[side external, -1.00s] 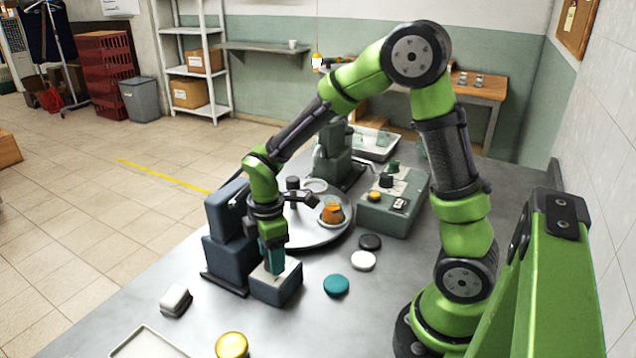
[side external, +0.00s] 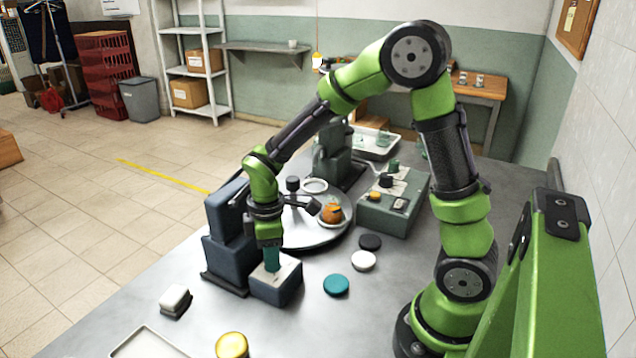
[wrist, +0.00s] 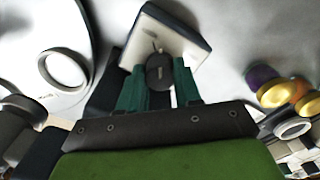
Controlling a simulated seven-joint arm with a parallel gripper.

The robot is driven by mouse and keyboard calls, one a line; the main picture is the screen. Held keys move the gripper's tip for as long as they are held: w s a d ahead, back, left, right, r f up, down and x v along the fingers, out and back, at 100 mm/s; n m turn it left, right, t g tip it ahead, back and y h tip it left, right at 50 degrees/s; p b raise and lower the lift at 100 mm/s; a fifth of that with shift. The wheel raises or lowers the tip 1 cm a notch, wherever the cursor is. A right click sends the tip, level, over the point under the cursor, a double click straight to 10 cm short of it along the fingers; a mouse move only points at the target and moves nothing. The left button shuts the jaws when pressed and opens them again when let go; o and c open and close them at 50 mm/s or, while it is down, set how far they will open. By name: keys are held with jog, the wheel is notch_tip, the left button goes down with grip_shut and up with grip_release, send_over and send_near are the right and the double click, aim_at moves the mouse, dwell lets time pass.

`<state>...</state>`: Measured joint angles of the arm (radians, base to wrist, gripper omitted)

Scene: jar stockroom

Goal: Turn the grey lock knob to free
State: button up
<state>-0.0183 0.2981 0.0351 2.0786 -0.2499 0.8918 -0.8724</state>
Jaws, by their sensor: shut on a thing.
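The grey lock knob (wrist: 160,73) shows dark and round between my two teal fingers in the wrist view, with a small mark on its face. It sits at the pale top plate (wrist: 187,28) of a small dark box. My gripper (wrist: 160,85) is shut on the knob from both sides. In the side external view my gripper (side external: 271,260) points down onto the top of the same box (side external: 276,290), and its fingers hide the knob. I cannot tell the lock's setting.
A round turntable (side external: 310,240) with an orange-filled jar (side external: 332,214) lies behind. A dark blue post (side external: 226,262) stands close to the left of the box. A control box (side external: 390,212), several loose lids, a white-topped block (side external: 175,299) and a tray (side external: 148,343) are nearby.

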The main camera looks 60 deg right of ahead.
jog(key=m, duration=1.1)
jog(key=shift+m, duration=1.9)
jog(key=o, duration=1)
jog(key=shift+o, duration=0.2)
notch_tip(320, 180, up, 17)
